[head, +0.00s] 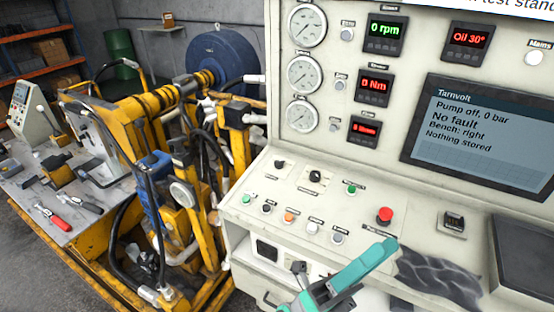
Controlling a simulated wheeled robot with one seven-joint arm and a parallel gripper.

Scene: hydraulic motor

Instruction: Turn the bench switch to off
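The control desk (300,205) carries two black knobs. One is a small black knob (280,164) at the back left, and the other is a larger black rotary knob (316,176) with a light mark to its right. Their labels are too small to read, so I cannot tell which is the bench switch. The screen (480,135) reads "Pump off, 0 bar", "No fault", "Bench: right", "Nothing stored". My teal gripper (368,266) is over the desk's front edge, below the red button and apart from both knobs. I cannot tell whether its fingers are open.
A red mushroom button (385,215) and a green button (351,189) sit right of the knobs. Several small buttons line the front, one orange (289,216). A dark crumpled cloth (438,278) lies right of my gripper. A yellow test rig (150,115) stands at the left.

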